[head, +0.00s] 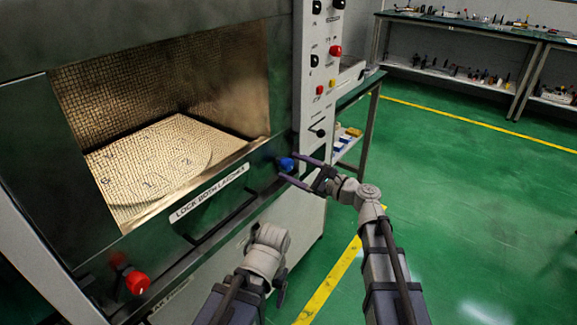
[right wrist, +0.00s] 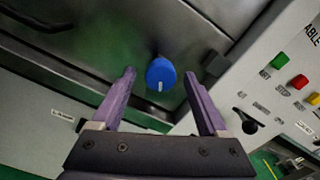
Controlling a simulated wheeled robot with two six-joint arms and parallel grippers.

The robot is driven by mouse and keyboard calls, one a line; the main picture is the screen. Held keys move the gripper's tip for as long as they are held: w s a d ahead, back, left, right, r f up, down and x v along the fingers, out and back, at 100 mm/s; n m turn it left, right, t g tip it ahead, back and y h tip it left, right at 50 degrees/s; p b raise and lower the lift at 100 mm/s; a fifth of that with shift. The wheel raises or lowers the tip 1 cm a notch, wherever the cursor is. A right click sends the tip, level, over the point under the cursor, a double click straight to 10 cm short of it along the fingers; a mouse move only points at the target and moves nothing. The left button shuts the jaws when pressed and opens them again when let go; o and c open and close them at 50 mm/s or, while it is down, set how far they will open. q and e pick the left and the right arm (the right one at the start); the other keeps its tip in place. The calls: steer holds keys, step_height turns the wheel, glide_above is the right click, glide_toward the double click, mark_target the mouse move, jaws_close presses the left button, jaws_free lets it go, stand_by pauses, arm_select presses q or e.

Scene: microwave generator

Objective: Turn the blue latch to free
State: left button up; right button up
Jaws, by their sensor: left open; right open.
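The blue latch (head: 286,164) is a round knob at the right end of the microwave's lower front ledge. In the right wrist view the blue latch (right wrist: 161,74) carries a short white mark that points toward the bottom of the picture. My right gripper (head: 293,168) is open at the latch. In the right wrist view the purple fingertips of my right gripper (right wrist: 159,73) lie on either side of the knob, with a gap showing on both sides. My left gripper (head: 281,288) is low in front of the microwave, away from the latch, mostly hidden by its own wrist.
A red latch (head: 137,283) sits at the left end of the ledge. A label reading "LOCK BOTH LATCHES" (head: 209,193) and a dark handle bar (head: 225,217) lie between. A control panel (head: 308,95) with buttons rises beside the blue latch. Green floor (head: 465,190) is clear on the right.

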steer(key=v, duration=0.5)
steer(key=shift+s+d, duration=0.25)
steer(key=shift+d, duration=0.05)
steer(key=s+f+n+g+h, duration=0.35)
steer(key=f+n, duration=0.25)
steer(key=f, duration=0.2)
steer(key=s+f+n+g+h, duration=0.3)
steer(key=s+f+n, duration=0.2)
steer(key=f+n, duration=0.15)
steer(key=s+d+f+n+g+h, duration=0.3)
steer(key=s+d+f+n+h, duration=0.45)
steer(key=d, duration=0.35)
steer(key=s+a+r+n+h+p, duration=0.1)
steer(key=a+r+p, duration=0.4)
steer(key=r+p, duration=0.7)
steer(key=s+a+r+n+g+p, duration=0.1)
steer(key=s+a+r+p, duration=0.4)
steer(key=r+p, duration=0.6)
steer(key=shift+s+a+r+n+h+p, duration=0.35)
steer(key=shift+r+n+h, duration=0.05)
steer(key=shift+n, duration=0.5)
